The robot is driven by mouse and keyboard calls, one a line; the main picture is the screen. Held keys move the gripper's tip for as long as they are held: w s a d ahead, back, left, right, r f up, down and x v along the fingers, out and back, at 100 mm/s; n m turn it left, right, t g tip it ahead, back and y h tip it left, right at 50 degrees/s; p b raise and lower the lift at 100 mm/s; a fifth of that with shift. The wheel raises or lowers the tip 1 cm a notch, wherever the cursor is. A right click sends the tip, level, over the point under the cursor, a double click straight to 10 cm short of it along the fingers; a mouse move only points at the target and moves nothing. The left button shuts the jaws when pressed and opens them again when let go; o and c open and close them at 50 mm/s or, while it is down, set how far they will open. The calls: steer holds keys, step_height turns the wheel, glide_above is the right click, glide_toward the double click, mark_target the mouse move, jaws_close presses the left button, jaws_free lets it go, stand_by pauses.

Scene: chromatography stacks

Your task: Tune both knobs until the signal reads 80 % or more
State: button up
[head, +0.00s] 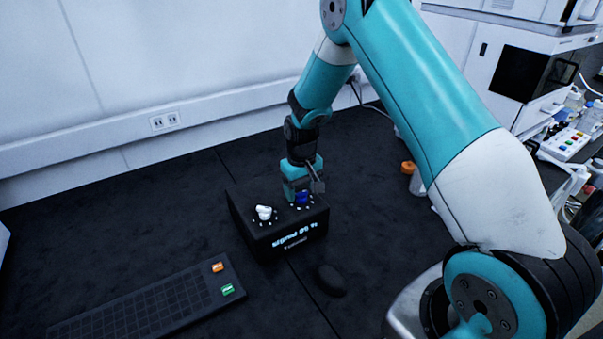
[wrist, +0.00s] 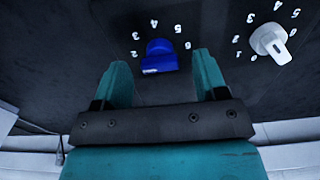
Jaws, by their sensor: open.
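A black tuner box (head: 262,240) stands on the dark bench with two knobs on top. The white knob (head: 264,213) is on the left in the head view; in the wrist view it is at the upper right (wrist: 270,42), its handle slanting. The blue knob (head: 303,198) also shows in the wrist view (wrist: 160,57). The front display (head: 295,237) shows "Signal" with a percentage that looks like the eighties, the last digit blurred, and a smaller line like "Tuned!". My gripper (wrist: 162,68) is open, its fingers on either side of the blue knob; contact cannot be told.
A dark keyboard (head: 150,307) with an orange and a green key lies at the front left. A black mouse (head: 331,280) lies in front of the box. An orange-capped bottle (head: 408,168) stands behind my arm. Lab instruments and bottles fill the right side. The bench left of the box is clear.

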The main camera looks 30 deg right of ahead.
mark_target(302, 192)
step_height(302, 192, up, 17)
steer(key=b, duration=0.2)
stand_by(0.5)
steer(key=s+a+r+n+y, duration=0.2)
steer(key=s+a+r+n, duration=0.3)
steer(key=s+a, duration=0.65)
steer(key=s+a+r+n+y, duration=0.1)
steer(key=s+a, duration=0.2)
steer(key=s, duration=0.6)
steer(key=s+a+n+y, duration=0.1)
steer(key=s+a, duration=0.2)
steer(key=s, duration=0.5)
steer(key=shift+s+a+r, duration=0.35)
steer(key=shift+a, duration=0.05)
